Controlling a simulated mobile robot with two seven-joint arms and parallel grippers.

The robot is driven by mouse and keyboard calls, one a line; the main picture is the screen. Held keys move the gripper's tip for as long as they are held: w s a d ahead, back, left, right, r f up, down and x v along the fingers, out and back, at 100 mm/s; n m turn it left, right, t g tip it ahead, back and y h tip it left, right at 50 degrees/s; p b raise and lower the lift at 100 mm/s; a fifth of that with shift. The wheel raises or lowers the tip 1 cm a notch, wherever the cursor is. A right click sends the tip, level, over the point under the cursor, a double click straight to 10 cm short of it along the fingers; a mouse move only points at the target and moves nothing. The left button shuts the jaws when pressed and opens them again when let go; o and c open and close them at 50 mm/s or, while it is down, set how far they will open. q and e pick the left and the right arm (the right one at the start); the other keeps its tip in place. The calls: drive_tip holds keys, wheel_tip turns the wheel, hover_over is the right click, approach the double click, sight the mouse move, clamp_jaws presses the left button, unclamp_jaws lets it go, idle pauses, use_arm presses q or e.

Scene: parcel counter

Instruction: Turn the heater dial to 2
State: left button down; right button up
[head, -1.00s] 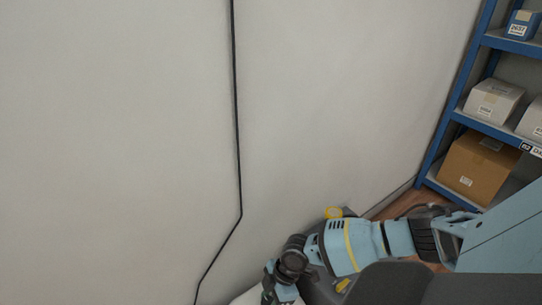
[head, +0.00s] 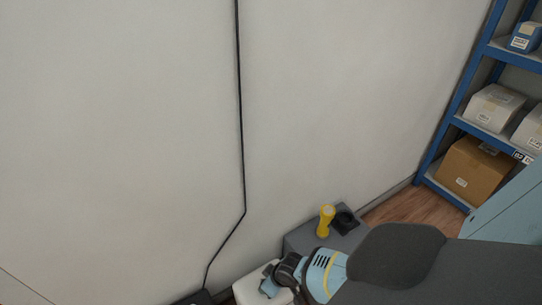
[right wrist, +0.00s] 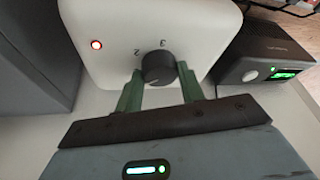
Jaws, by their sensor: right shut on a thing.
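The heater (right wrist: 100,30) is a white box with a lit red light, and it fills the top middle of the right wrist view. Its dark round dial (right wrist: 158,69) sits on the front face, with the digits 2 and 3 printed above it. The dial's pointer mark is too small to read surely. My right gripper (right wrist: 159,74) has its green fingers on either side of the dial, shut on it. In the head view the white heater (head: 249,288) shows at the bottom, partly covered by my right arm. My left gripper is not in view.
A dark device with a green display (right wrist: 262,62) stands right of the heater. A grey box (head: 308,236) against the wall bears a yellow flashlight-like object (head: 325,221) and a black item (head: 345,220). A black cable (head: 241,120) runs down the wall. Blue shelving (head: 436,150) holds parcels at right.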

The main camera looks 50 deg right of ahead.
drive_tip(key=m+p, duration=0.1)
drive_tip(key=m+h, duration=0.1)
drive_tip(key=shift+a+r+m+p, duration=0.15)
drive_tip(key=shift+a+m+p, duration=0.1)
drive_tip(key=shift+m+p, duration=0.15)
drive_tip(key=shift+m+h, duration=0.4)
drive_tip(key=shift+m, duration=0.5)
drive_tip(key=shift+a+m+h, duration=0.1)
drive_tip(key=shift+m+h, duration=0.3)
drive_tip(key=shift+m, duration=0.5)
drive_tip(key=m, duration=0.1)
drive_tip(key=m+h, duration=0.1)
drive_tip(key=shift+f+m, duration=0.2)
drive_tip(key=shift+m, duration=0.1)
drive_tip(key=shift+m+g+h+b, duration=0.3)
drive_tip(key=shift+m+g+b, duration=0.15)
drive_tip(key=shift+m, duration=0.65)
drive_tip(key=shift+w+r+m, duration=0.1)
drive_tip(key=shift+m, duration=0.3)
